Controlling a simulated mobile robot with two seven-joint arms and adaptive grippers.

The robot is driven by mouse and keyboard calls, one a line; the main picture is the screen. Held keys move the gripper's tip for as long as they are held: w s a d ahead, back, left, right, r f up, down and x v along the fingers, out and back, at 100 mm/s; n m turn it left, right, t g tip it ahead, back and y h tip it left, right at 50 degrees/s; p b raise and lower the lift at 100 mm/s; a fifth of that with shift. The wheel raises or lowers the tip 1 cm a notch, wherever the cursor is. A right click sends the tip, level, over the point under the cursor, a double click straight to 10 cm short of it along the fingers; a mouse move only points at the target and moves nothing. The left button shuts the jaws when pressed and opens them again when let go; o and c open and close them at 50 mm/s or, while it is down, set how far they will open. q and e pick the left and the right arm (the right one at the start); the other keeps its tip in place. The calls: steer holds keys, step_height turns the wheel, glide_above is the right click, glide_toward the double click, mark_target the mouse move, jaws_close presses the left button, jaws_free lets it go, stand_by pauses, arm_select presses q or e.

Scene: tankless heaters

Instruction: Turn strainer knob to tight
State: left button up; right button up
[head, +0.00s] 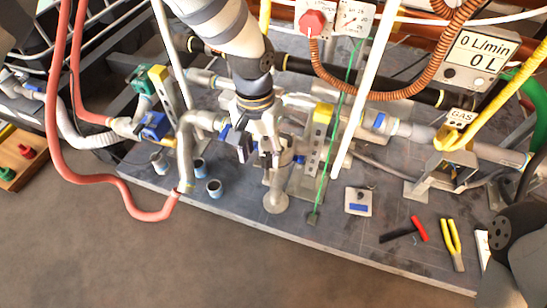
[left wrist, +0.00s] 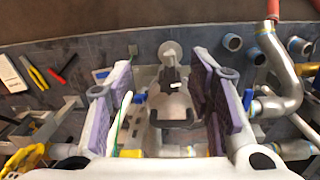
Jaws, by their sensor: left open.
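My left gripper (head: 262,155) reaches down from the top of the head view over the pipework. In the left wrist view its two purple-padded fingers (left wrist: 172,110) stand apart, open. Between them is a grey strainer body with a dark knob-like part (left wrist: 172,75); neither finger visibly touches it. In the head view the strainer's lower part (head: 277,185) shows just below the fingertips, and the gripper hides the rest. I cannot read which setting the knob is at. My right gripper is not in view; only part of my right arm shows at the lower right.
A yellow-topped bracket (head: 322,115) stands close right of the gripper, with a thin green line beside it. A bent grey pipe (head: 185,150) and a red hose (head: 95,180) are to the left. Small cups (head: 214,188), a white box (head: 358,201) and yellow-handled pliers (head: 453,245) lie on the grey board.

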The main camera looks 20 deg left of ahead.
mark_target(267, 155)
arm_select(q)
steer(key=w+r, duration=0.4)
steer(key=w, duration=0.1)
steer(key=shift+t+y, duration=0.3)
steer(key=f+b, duration=0.1)
steer(key=f, duration=0.3)
steer(key=f+b, duration=0.1)
steer(key=f, duration=0.3)
steer(key=f+b, duration=0.1)
steer(key=f, duration=0.2)
steer(key=shift+s+a+f, duration=0.15)
steer(key=shift+s+f, duration=0.15)
steer(key=shift+f, duration=0.1)
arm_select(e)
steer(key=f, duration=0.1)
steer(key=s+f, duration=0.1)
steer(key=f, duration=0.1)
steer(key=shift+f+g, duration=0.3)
arm_select(q)
jaws_close()
